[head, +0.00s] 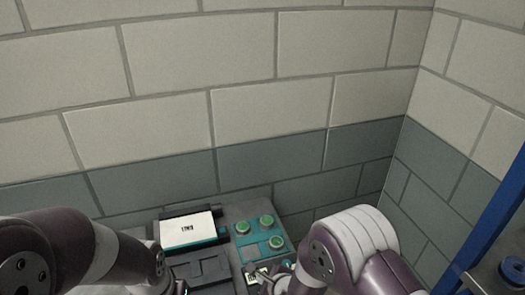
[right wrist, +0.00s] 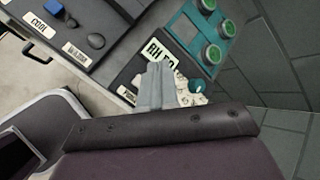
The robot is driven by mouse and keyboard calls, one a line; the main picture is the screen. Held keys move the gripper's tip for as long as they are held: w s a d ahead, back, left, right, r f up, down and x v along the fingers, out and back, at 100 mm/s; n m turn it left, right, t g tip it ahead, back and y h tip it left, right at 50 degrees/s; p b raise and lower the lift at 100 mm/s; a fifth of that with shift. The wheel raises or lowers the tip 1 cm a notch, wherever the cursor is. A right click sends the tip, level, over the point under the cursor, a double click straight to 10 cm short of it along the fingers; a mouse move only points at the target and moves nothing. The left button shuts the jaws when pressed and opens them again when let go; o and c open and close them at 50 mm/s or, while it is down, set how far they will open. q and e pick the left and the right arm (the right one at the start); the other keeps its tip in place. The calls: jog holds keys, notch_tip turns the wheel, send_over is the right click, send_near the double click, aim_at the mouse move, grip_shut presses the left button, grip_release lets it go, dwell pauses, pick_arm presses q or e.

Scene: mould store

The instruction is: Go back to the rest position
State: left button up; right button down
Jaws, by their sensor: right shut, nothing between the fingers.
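My right gripper (right wrist: 155,88) shows in the right wrist view as pale grey fingers shut together with nothing between them. They are in front of a label plate reading "RH" (right wrist: 160,58), close to a teal knob (right wrist: 195,86); I cannot tell if they touch anything. In the head view my right arm comes in from the lower right and largely hides its gripper. My left arm comes in from the lower left. Only a sliver of its gripper (head: 181,289) shows at the bottom edge, so its jaws cannot be made out.
A teal panel with three green buttons (head: 243,228) sits beside a dark unit with a white plate (head: 188,230). In the right wrist view, a panel labelled "COOL" (right wrist: 40,27) carries dark knobs. A block wall (head: 250,110) stands behind; a blue post (head: 495,215) is at right.

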jog(key=s+d+f+n+g+h, duration=0.3)
jog(key=s+d+n, duration=0.35)
jog(key=n, duration=0.65)
jog(key=s+d+r+n+g+b, duration=0.1)
jog(key=s+d+r+n, duration=0.3)
jog(key=d+r, duration=0.1)
jog(key=s+d+r+n+g+h+b, duration=0.1)
jog(key=s+d+r+n+g, duration=0.1)
jog(key=s+d+r+n, duration=0.2)
jog(key=shift+d+r+g+h, duration=0.3)
jog(key=shift+d+r, duration=0.95)
jog(key=shift+r, duration=0.65)
